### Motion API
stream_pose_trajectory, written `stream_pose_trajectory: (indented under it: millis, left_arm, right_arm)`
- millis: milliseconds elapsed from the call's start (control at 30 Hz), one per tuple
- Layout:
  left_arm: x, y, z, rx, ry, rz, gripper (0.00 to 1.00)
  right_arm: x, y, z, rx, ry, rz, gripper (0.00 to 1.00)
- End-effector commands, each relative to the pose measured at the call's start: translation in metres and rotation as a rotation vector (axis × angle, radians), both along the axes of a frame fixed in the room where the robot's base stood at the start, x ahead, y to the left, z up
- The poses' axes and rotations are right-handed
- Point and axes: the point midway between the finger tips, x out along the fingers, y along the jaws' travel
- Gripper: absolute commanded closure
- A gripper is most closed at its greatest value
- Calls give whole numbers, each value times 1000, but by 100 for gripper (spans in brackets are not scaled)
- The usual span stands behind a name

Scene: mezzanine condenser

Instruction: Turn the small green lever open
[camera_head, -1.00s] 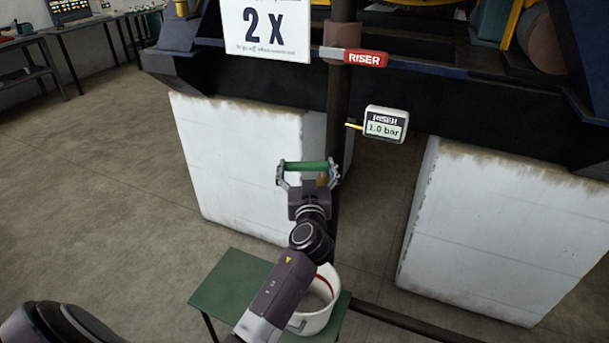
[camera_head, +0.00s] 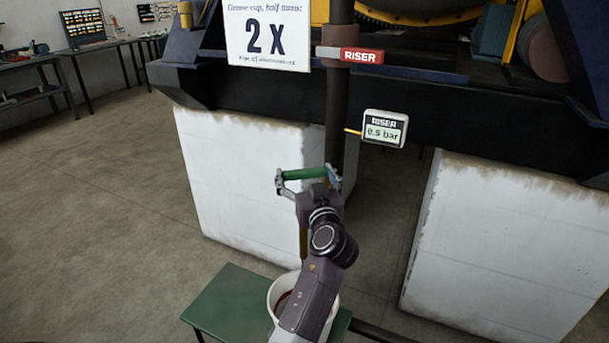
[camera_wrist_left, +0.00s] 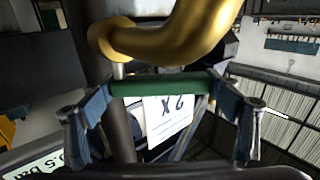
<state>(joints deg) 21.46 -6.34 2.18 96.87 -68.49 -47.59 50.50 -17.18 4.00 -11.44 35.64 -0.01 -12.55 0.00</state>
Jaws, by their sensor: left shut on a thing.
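The small green lever (camera_head: 304,173) is a short green bar in front of the dark vertical pipe (camera_head: 338,110). My left gripper (camera_head: 307,177) reaches up to it from below, with a finger at each end of the bar. In the left wrist view the green lever (camera_wrist_left: 165,86) spans between the two blue-grey fingers, shut on it. A thick brass bent pipe (camera_wrist_left: 185,35) passes close above it there. My right gripper is not in view.
A gauge (camera_head: 384,129) marked RISER reads 0.5 bar. A red RISER tag (camera_head: 362,56) and a white "2 X" sign (camera_head: 267,38) are above. A white bucket (camera_head: 283,287) stands on a green table (camera_head: 230,300) below, under a thin brown streak. White blocks (camera_head: 500,245) flank the pipe.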

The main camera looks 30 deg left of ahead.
Motion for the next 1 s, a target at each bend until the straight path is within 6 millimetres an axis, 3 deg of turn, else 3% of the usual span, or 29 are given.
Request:
stream_pose_trajectory:
  millis: [100,133,267,667,1000]
  left_arm:
    - [0,0,0,2,3,1,61]
    - [0,0,0,2,3,1,15]
    - [0,0,0,2,2,0,1]
    - [0,0,7,0,-3,0,0]
    - [0,0,69,-2,-4,1,0]
  right_arm:
    - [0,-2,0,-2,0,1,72]
    - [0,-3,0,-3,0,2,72]
    - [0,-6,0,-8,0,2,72]
    - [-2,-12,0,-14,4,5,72]
    - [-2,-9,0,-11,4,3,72]
